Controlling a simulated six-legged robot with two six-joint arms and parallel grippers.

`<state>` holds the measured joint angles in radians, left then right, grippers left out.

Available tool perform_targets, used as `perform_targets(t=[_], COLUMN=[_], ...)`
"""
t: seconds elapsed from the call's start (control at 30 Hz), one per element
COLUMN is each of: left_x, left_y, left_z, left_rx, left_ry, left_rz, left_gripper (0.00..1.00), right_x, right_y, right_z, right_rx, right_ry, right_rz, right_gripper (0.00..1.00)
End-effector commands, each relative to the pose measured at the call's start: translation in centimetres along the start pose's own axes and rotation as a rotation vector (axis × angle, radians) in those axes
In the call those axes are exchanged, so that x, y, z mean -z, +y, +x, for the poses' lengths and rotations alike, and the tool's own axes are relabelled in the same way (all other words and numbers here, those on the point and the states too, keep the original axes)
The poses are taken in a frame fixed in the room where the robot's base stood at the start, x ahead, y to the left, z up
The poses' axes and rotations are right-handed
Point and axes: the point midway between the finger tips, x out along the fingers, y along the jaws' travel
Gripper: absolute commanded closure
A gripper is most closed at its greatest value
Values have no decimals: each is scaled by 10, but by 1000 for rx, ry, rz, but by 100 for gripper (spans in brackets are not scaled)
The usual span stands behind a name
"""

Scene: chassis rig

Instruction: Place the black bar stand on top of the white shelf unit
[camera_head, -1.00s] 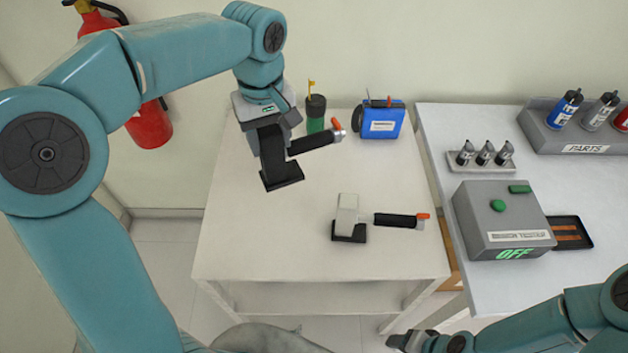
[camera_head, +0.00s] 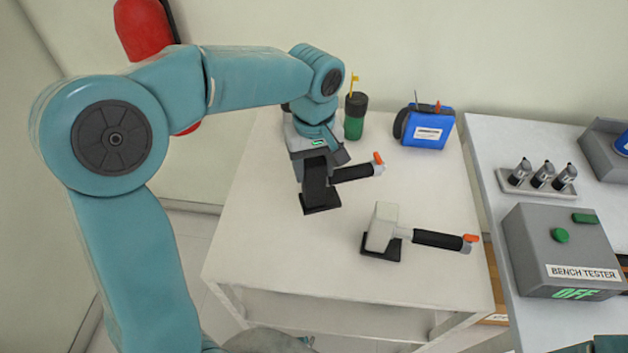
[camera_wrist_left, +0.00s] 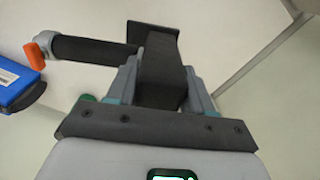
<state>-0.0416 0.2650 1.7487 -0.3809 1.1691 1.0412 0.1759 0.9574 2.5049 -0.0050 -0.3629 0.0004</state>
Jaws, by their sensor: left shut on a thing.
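The black bar stand (camera_head: 318,185) has a black upright, a flat black foot and a black side bar with a grey, orange-tipped end. My left gripper (camera_head: 313,163) is shut on its upright from above. The stand looks upright over the left part of the top of the white shelf unit (camera_head: 262,240); I cannot tell if its foot touches. In the left wrist view the stand (camera_wrist_left: 163,75) sits between the fingers, its bar (camera_wrist_left: 90,50) pointing left. My right gripper is out of view.
A white stand (camera_head: 383,230) with a similar bar is on the shelf unit's right part. A green-black cup (camera_head: 355,118) and blue box (camera_head: 428,128) stand at the back.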

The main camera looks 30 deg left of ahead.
Motion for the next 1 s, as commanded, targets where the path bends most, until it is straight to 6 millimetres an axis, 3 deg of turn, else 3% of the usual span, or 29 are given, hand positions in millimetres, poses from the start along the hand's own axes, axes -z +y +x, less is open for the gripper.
perform_targets(t=[0.33, 0.77, 0.8, 0.87, 1.0], left_x=[3, 4, 3, 3, 3], left_y=[-1, 0, 0, 0, 0], left_z=[43, 51, 52, 51, 51], left_rx=[1, -3, -1, -1, -1], left_ry=[0, 2, 0, 0, 0], left_rz=[0, 0, 0, 0, 0], left_gripper=[100, 100, 46, 26, 23], right_x=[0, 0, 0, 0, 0], right_y=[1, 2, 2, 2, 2], right_z=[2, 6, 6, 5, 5], right_rx=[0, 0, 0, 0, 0], right_ry=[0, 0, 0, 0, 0], right_rz=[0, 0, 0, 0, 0], right_gripper=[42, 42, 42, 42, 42])
